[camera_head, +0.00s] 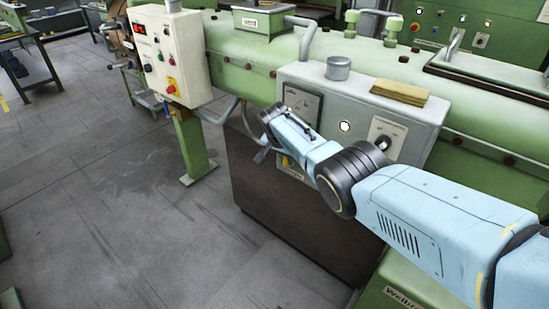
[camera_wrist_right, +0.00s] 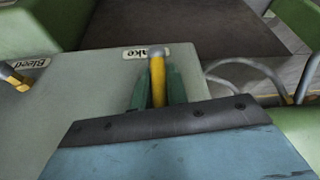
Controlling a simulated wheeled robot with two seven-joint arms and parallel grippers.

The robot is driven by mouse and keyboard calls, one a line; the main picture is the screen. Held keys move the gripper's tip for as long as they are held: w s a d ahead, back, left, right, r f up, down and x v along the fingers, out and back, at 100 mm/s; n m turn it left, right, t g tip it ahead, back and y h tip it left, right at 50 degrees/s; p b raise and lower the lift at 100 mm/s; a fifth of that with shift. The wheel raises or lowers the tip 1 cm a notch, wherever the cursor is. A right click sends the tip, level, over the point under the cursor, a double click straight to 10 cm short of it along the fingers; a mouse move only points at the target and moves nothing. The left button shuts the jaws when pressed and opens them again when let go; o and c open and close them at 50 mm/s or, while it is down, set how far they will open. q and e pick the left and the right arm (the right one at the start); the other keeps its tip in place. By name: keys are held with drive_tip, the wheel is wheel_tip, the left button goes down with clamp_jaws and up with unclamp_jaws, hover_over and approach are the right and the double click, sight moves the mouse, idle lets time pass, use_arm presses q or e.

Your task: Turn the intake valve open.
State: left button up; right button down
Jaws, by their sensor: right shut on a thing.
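The intake valve's yellow lever (camera_wrist_right: 158,82), with a pale metal end, lies between the green fingers of my right gripper (camera_wrist_right: 157,92) in the right wrist view. The gripper is shut on it. The lever end covers part of the label marked "...ake" (camera_wrist_right: 134,54). In the head view my right gripper (camera_head: 264,152) is at the lower front of the grey panel box (camera_head: 352,108), and the lever cannot be made out there. My left gripper is not in view.
A second yellow lever (camera_wrist_right: 14,76) sits beside the "Bleed" label (camera_wrist_right: 33,63). The grey box carries a dial knob (camera_head: 383,142) and a yellowish block (camera_head: 399,93) on top. A cream control box (camera_head: 167,55) stands left on a green post. The grey floor (camera_head: 110,200) at left is open.

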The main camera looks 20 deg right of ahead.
idle(0.4)
drive_tip(key=c, duration=1.4)
unclamp_jaws()
drive_tip(key=shift+a+r+p, duration=0.1)
drive_tip(key=shift+r+p, duration=0.5)
drive_tip(key=shift+p, duration=0.05)
drive_tip(key=shift+p+v, duration=1.4)
drive_tip(key=shift+v, duration=4.7)
drive_tip(key=shift+a+f, duration=0.1)
drive_tip(key=shift+a, duration=0.05)
